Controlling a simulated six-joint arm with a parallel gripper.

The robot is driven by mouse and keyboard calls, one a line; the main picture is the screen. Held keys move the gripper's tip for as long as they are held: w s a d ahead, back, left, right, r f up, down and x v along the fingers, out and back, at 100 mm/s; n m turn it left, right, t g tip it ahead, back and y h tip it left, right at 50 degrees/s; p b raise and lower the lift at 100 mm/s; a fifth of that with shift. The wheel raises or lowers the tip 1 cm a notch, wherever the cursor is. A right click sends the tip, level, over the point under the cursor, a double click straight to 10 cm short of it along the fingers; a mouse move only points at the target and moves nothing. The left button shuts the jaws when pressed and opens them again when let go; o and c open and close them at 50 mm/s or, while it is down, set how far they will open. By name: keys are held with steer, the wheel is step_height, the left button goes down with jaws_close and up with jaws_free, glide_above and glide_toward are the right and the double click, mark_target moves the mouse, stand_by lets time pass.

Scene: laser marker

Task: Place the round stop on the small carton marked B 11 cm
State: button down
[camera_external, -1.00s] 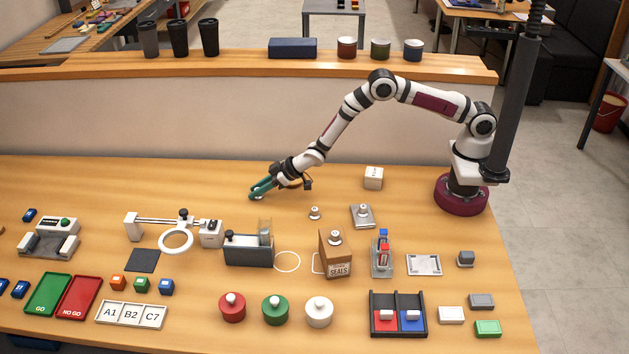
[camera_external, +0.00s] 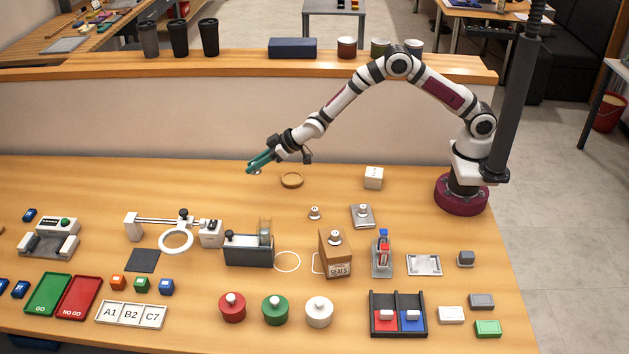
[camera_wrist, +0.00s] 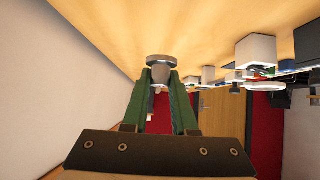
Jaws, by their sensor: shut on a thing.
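My gripper (camera_external: 258,166) has green fingers and is raised above the back of the bench, left of the middle. In the wrist view my gripper (camera_wrist: 161,85) is shut on the grey round stop (camera_wrist: 161,61), whose wide silver disc sticks out past the fingertips. In the external view only a small pale bit of it shows under the fingertips. A small white carton (camera_external: 373,178) stands at the back right with tiny marks that I cannot read. A brown carton (camera_external: 336,266) printed SEALS stands mid-bench with a similar knobbed piece (camera_external: 335,238) on top.
Similar knobbed pieces stand on the bench (camera_external: 314,213) and on a grey plate (camera_external: 362,211). The back left of the bench is clear.

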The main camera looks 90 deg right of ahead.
steer(key=shift+s+a+r, duration=0.1)
steer(key=shift+a+r, duration=0.05)
steer(key=shift+r, duration=0.25)
step_height(320, 180, up, 2)
steer(key=s+a+r+m+h, duration=0.1)
steer(key=s+m+h, duration=0.1)
steer(key=s, duration=0.1)
steer(key=r+m+g+h, duration=0.2)
steer(key=m+g+h, duration=0.6)
steer(key=m, duration=0.5)
glide_above(374, 172)
step_height(374, 172, down, 10)
steer(key=shift+f, duration=0.1)
steer(key=shift+f, duration=0.1)
steer(key=c, duration=0.7)
jaws_free()
